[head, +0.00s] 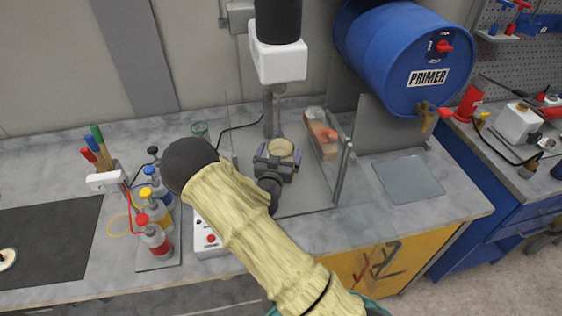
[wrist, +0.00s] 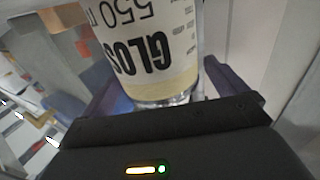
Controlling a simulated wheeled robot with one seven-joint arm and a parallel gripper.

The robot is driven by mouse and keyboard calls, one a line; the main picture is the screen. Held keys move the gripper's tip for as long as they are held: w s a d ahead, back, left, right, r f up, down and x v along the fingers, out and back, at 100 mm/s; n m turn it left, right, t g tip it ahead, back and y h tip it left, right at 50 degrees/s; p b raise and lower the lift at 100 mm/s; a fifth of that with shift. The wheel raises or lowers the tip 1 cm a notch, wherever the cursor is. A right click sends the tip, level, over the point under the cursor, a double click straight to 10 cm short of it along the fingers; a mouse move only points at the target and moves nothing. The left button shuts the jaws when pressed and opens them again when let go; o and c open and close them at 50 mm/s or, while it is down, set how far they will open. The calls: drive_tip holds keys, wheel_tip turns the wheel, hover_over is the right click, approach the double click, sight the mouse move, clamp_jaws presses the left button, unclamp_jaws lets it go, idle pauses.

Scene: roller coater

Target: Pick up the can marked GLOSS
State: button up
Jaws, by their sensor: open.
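The can marked GLOSS fills the upper middle of the wrist view (wrist: 150,45), with a cream label and dark letters that appear upside down. In the head view its pale round top (head: 281,147) shows between the fingers of my gripper (head: 279,157). My gripper is open, with one purple-grey finger on each side of the can. In the wrist view a finger shows to the left and right of the can. I cannot tell whether either finger touches it. The can's base is hidden in the head view by my gripper.
Clear panels (head: 343,172) stand around the can's spot, and a white-headed machine (head: 278,62) hangs behind it. Bottles with red, yellow and blue contents (head: 155,240) stand left. A box with a red button (head: 211,240) sits in front. A blue PRIMER drum (head: 385,45) is at upper right.

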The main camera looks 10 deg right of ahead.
drive_tip(key=c, duration=1.8)
drive_tip(key=shift+r, duration=0.15)
